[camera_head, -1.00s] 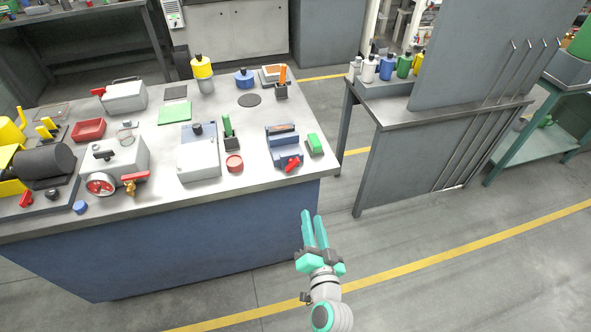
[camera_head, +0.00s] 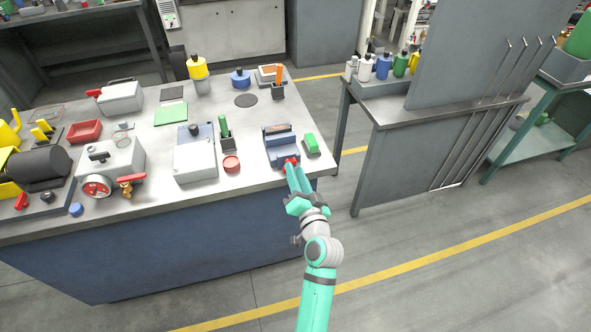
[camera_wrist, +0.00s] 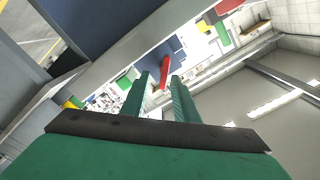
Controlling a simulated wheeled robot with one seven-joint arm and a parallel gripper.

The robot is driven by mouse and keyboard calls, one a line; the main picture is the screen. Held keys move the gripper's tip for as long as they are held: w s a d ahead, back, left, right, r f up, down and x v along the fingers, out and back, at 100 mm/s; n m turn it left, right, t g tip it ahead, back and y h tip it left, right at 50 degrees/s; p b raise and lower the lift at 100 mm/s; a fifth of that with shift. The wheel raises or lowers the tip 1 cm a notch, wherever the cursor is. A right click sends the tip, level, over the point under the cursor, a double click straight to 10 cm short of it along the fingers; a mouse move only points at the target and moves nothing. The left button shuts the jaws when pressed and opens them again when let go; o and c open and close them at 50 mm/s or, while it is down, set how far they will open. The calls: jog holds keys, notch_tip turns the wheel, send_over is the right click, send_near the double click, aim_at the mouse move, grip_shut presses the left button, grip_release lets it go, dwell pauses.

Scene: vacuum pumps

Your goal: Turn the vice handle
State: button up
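The blue vice (camera_head: 281,147) sits near the right front corner of the workbench, its red handle (camera_head: 290,161) toward the front edge. In the wrist view the red handle (camera_wrist: 165,71) points in between my fingertips, with the blue vice body (camera_wrist: 163,50) beyond. My gripper (camera_head: 292,168) is at the handle, its turquoise fingers pointing at the vice. The fingers (camera_wrist: 159,84) are apart in the wrist view, with a gap beside the handle. The fingertips hide part of the handle in the head view, and I cannot tell whether they touch it.
A green block (camera_head: 311,144) lies just right of the vice. A red round dish (camera_head: 231,164), a holder with a green tool (camera_head: 226,138) and a grey box (camera_head: 195,158) stand to its left. The floor between this bench and the right-hand grey table (camera_head: 400,116) is free.

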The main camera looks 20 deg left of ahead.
jog(key=shift+w+a, duration=0.3)
jog(key=shift+a, duration=0.25)
jog(key=shift+w+a, duration=0.25)
jog(key=shift+a, duration=0.25)
jog(key=shift+d, duration=0.1)
jog(key=shift+d, duration=0.1)
grip_shut()
jog(key=shift+d, duration=0.1)
grip_release()
jog(key=shift+n, duration=0.3)
